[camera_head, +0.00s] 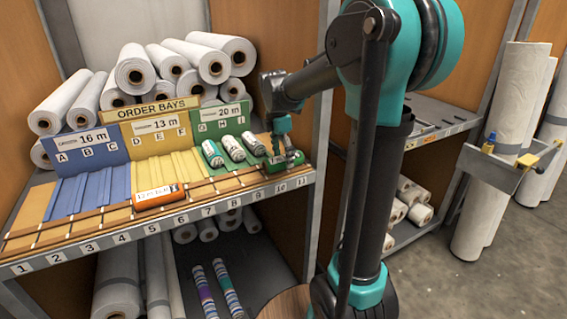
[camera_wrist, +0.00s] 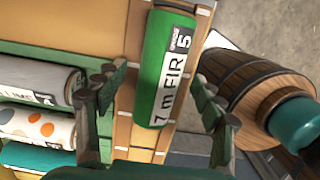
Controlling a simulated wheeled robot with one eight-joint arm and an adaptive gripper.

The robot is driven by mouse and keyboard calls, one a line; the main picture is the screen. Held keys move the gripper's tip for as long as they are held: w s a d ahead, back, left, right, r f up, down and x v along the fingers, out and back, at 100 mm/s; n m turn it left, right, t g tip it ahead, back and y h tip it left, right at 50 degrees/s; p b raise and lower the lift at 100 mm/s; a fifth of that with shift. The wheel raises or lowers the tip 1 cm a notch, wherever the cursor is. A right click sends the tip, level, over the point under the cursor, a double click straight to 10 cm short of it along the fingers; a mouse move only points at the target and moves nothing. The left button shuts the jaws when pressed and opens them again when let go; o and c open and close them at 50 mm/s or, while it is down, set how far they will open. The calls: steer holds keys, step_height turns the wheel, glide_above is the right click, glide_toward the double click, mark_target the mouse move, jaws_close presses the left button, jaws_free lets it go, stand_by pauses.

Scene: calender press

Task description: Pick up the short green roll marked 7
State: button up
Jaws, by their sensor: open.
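The short green roll (camera_wrist: 166,62) lies in the wrist view with a white label reading "7 m FIR" and a 5 on a dark patch. In the head view the green roll (camera_head: 284,166) lies on the front ledge near numbers 9 to 11, partly hidden by my gripper (camera_head: 285,152). My gripper (camera_wrist: 160,88) is open. In the wrist view its two fingers stand on either side of the roll's near part, with gaps on both sides. I cannot tell how far the fingertips are above the roll.
Several rolls, including a white one with colored dots (camera_wrist: 38,126), lie close left of my fingers in the green bay (camera_head: 222,120). An orange roll (camera_head: 159,196) lies further left on the ledge. A wooden barrel-like drum (camera_wrist: 255,85) shows at right in the wrist view.

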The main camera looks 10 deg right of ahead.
steer(key=shift+f, duration=0.35)
steer(key=shift+c, duration=0.5)
steer(key=c, duration=1.2)
steer(key=shift+r, duration=0.2)
